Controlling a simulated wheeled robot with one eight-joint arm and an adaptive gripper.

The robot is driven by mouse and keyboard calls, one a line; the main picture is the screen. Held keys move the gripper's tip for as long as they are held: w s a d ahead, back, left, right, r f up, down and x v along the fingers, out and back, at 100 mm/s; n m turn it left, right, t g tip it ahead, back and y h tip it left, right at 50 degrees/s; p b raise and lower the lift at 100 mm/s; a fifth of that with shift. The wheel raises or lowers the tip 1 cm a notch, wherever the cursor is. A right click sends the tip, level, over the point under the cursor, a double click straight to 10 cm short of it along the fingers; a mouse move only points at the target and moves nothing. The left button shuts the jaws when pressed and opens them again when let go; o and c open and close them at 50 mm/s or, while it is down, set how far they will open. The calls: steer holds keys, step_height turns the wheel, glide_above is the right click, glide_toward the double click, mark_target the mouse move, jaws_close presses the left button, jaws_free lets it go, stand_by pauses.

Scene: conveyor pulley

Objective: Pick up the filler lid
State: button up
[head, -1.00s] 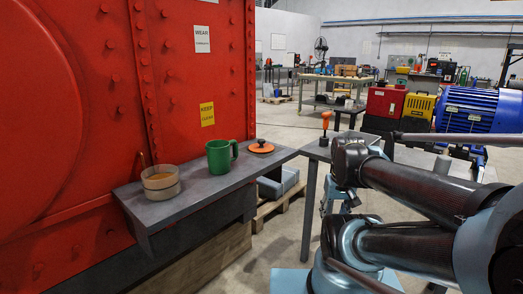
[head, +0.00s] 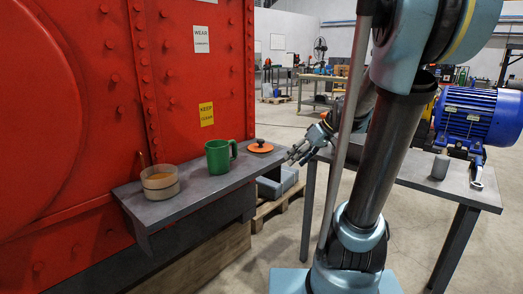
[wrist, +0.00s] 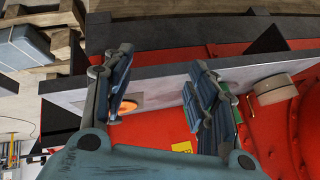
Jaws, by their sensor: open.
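The filler lid (head: 260,149) is a flat orange disc with a dark knob. It lies at the right end of the grey shelf (head: 200,180), beside the green mug (head: 220,157). My gripper (head: 294,156) is just right of the lid in the head view, near the shelf's end, with its fingers pointing left towards it. In the wrist view the fingers (wrist: 163,88) are spread with nothing held. The lid (wrist: 129,100) shows beyond them near the left finger, partly hidden by it.
A tan bowl (head: 160,182) with a stick stands at the shelf's left end. The red riveted wall (head: 180,70) rises right behind the shelf. A grey table (head: 405,172) with a blue motor (head: 480,117) is on the right.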

steer(key=w+r+n+y, duration=0.3)
steer(key=w, duration=0.7)
steer(key=n+t+y, duration=0.1)
steer(key=n+y, duration=0.2)
steer(key=n, duration=0.1)
glide_toward(262, 140)
steer(key=x, duration=0.5)
steer(key=shift+w+a+f, duration=0.1)
steer(key=shift+a+f, duration=0.1)
steer(key=shift+a, duration=0.1)
steer(key=shift+w+x, duration=0.2)
steer(key=shift+x, duration=2.45)
steer(key=shift+d+r, duration=0.1)
steer(key=c, duration=1.2)
